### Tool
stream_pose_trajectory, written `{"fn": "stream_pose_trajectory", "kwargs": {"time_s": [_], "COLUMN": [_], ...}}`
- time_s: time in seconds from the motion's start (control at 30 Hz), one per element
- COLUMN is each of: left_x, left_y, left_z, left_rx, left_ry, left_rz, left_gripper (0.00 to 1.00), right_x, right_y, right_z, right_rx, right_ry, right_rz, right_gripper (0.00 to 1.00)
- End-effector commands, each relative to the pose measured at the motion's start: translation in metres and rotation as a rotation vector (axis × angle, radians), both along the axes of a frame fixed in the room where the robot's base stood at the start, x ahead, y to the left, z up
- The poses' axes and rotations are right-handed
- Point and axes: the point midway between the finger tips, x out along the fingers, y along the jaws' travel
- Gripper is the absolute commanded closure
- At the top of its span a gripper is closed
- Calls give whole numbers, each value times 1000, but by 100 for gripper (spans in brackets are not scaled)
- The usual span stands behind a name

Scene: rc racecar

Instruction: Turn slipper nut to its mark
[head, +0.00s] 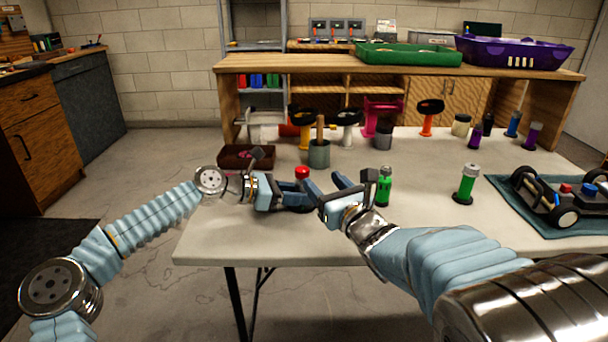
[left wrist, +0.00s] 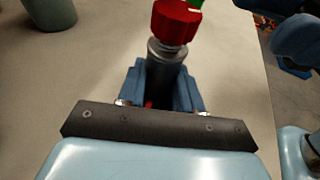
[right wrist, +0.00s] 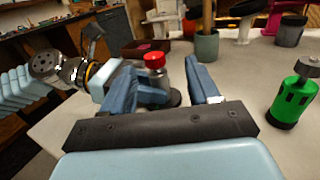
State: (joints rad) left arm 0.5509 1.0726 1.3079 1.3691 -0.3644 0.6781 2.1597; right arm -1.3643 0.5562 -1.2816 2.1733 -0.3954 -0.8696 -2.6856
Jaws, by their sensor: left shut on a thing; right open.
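A grey upright post with a red nut-like cap (head: 302,172) stands on a dark round base near the table's front left. My left gripper (head: 293,194) is shut on the grey body (left wrist: 165,55) below the cap. My right gripper (head: 326,186) is open and empty, just to the right. In the right wrist view the red cap (right wrist: 154,60) shows between its spread fingers, beyond them and apart. Any mark lines on the body are too small to tell.
Green-bodied bottles (head: 385,186) (head: 467,184) stand right of my right gripper. A grey cup (head: 319,153) and a dark red tray (head: 246,157) are behind. The car (head: 560,200) lies on a teal mat (head: 500,190) at the right. The front table strip is clear.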

Motion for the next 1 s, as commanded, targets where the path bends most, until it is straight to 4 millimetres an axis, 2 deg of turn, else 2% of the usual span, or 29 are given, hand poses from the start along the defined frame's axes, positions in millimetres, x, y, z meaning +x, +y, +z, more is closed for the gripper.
{"fn": "stream_pose_trajectory", "kwargs": {"time_s": [0.03, 0.2, 0.43, 0.57, 0.8, 1.0], "left_x": [0, 0, 0, 0, 0, 0], "left_y": [0, 0, 0, 0, 0, 0], "left_z": [0, 0, 0, 0, 0, 0], "left_rx": [0, 0, 0, 0, 0, 0], "left_ry": [0, 0, 0, 0, 0, 0], "left_rz": [0, 0, 0, 0, 0, 0], "left_gripper": [92, 92, 92, 92, 92, 92], "right_x": [1, -7, -9, 6, 46, 70], "right_y": [-9, -24, -26, -13, 21, 41], "right_z": [0, -6, -10, -11, -11, -10], "right_rx": [4, 0, -8, -12, -13, -10], "right_ry": [0, 20, 39, 41, 39, 39], "right_rz": [41, 191, 272, 275, 274, 273], "right_gripper": [40, 40, 40, 40, 40, 40]}}
